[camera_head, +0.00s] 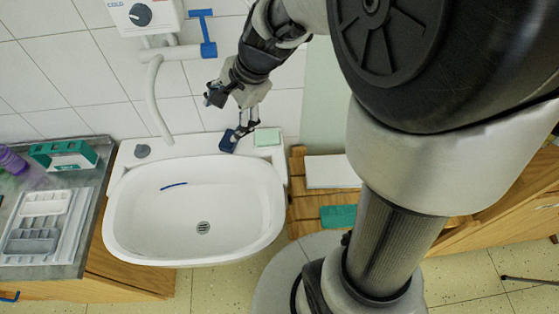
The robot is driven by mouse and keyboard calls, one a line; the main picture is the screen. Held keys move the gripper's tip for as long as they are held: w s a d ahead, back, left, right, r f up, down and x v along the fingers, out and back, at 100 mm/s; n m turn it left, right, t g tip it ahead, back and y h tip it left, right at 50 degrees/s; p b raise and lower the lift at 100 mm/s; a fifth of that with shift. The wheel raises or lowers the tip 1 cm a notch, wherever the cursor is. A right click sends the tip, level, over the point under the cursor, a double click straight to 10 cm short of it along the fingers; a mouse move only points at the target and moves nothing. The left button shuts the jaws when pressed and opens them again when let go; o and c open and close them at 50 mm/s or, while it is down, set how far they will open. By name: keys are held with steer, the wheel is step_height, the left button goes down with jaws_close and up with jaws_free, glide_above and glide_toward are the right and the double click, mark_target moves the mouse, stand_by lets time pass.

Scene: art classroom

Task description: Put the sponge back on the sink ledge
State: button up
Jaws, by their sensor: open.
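A dark blue block (228,141), which looks like the sponge, is on the back ledge of the white sink (132,155), right of the tap spout. It looks slightly tilted; I cannot tell whether it rests flat. My gripper (244,130) is open just above the ledge, with its fingertips beside the block's upper right side. I cannot tell whether a finger touches it. A pale green block (268,137), perhaps soap, lies on the ledge to the right of my gripper.
A thin blue strip (173,186) lies in the basin. The tap spout (155,100) hangs over the ledge's left part. A counter on the left holds a grey-white tray (45,225), a green holder (64,155) and a purple bottle (12,160). A wooden rack (300,195) stands right of the sink.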

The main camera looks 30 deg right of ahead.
steer(key=s+d+r+n+h, duration=0.1)
steer(key=s+r+n, duration=0.2)
steer(key=s+n, duration=0.4)
steer(key=s+d+r+n+t+h, duration=0.1)
steer(key=s+n, duration=0.6)
steer(key=s, duration=0.7)
step_height(320, 180, up, 3)
steer(key=shift+s+f+n+h, duration=0.25)
steer(key=shift+n+h, duration=0.15)
steer(key=shift+h, duration=0.4)
